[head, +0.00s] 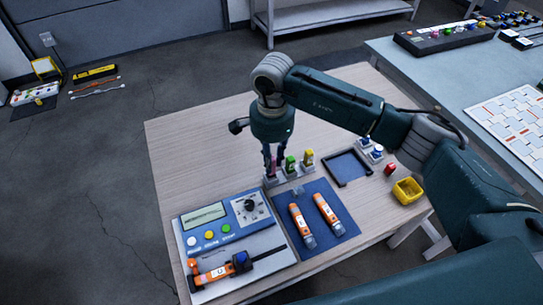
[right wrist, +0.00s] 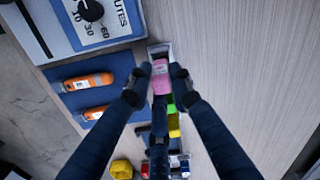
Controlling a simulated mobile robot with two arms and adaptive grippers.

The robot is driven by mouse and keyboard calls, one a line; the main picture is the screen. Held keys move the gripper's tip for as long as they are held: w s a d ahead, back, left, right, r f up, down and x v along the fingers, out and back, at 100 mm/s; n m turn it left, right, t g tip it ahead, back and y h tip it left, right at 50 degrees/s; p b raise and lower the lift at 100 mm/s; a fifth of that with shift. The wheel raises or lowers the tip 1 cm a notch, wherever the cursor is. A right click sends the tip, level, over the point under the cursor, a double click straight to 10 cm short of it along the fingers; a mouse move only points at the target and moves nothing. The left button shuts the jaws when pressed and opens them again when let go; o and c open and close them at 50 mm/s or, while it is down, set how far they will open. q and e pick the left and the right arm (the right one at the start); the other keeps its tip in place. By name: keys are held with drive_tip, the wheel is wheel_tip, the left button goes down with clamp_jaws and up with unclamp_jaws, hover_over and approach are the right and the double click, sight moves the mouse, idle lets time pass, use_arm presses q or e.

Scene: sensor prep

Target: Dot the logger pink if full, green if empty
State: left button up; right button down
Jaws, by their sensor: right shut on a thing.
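My right gripper (head: 271,160) points down at the left end of a small marker stand (head: 299,178). It is shut on the pink marker (right wrist: 160,78), which is still at its place in the stand. The green marker (head: 290,164) and yellow marker (head: 308,158) stand beside it. Two orange loggers (head: 301,223) (head: 327,212) lie on a blue mat (head: 318,246). A third orange logger (head: 216,272) lies at the front of a grey-and-blue device (head: 253,234) with a screen, dial and buttons. My left gripper is out of view.
A dark-framed tray (head: 349,168), a red item (head: 390,169) and a yellow bin (head: 407,190) are on the table's right side. The wooden table's back left (head: 195,150) is clear. A second table (head: 440,70) with a control strip stands at right.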

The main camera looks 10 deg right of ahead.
drive_tip(key=shift+b, duration=0.3)
idle(0.8)
drive_tip(key=shift+b, duration=0.3)
idle(0.3)
drive_tip(key=c, duration=2.5)
unclamp_jaws()
drive_tip(key=shift+f+b, duration=1.15)
drive_tip(key=shift+b, duration=0.1)
drive_tip(key=shift+c, duration=0.2)
drive_tip(key=shift+f, duration=0.1)
drive_tip(key=shift+d+f+b, duration=0.1)
drive_tip(key=shift+f+b, duration=0.1)
drive_tip(key=shift+b, duration=0.2)
drive_tip(key=o, duration=1.1)
drive_tip(key=shift+c, duration=0.2)
drive_tip(key=shift+o, duration=0.5)
drive_tip(key=shift+o, duration=0.8)
